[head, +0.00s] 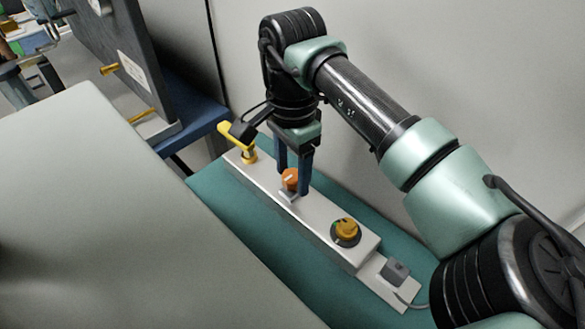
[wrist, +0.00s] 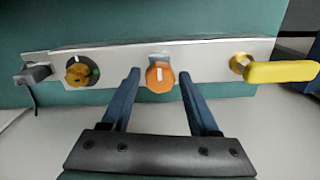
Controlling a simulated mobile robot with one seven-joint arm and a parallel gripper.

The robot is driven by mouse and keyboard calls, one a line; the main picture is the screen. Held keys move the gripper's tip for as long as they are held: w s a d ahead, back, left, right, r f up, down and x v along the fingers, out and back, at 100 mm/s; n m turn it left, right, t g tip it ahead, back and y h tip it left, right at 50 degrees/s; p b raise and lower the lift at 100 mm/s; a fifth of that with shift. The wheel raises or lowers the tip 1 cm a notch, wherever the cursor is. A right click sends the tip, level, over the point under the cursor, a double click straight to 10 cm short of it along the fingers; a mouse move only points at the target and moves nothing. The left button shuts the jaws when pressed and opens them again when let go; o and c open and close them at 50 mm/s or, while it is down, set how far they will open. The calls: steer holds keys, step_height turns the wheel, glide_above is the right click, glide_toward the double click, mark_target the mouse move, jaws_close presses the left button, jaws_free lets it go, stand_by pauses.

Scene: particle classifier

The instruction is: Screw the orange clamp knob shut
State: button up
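The orange clamp knob (head: 290,179) sits on the middle of a light grey panel strip (head: 318,217). It has a white line on its face. In the wrist view the orange knob (wrist: 160,77) lies between the tips of my gripper (wrist: 160,82). My gripper (head: 293,185) points down at the knob with its two blue fingers apart. In the wrist view there is a visible gap between each finger and the knob. The fingers hold nothing. A small metal piece (wrist: 160,56) shows beside the knob.
A yellow lever handle (head: 236,136) stands at the strip's far end, close to my wrist. A yellow-orange dial (head: 346,232) is at the near end, with a grey plug and cable (head: 396,272) beyond. The strip lies on a teal surface (head: 240,215). A grey wall stands behind my arm.

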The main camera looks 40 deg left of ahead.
jaws_close()
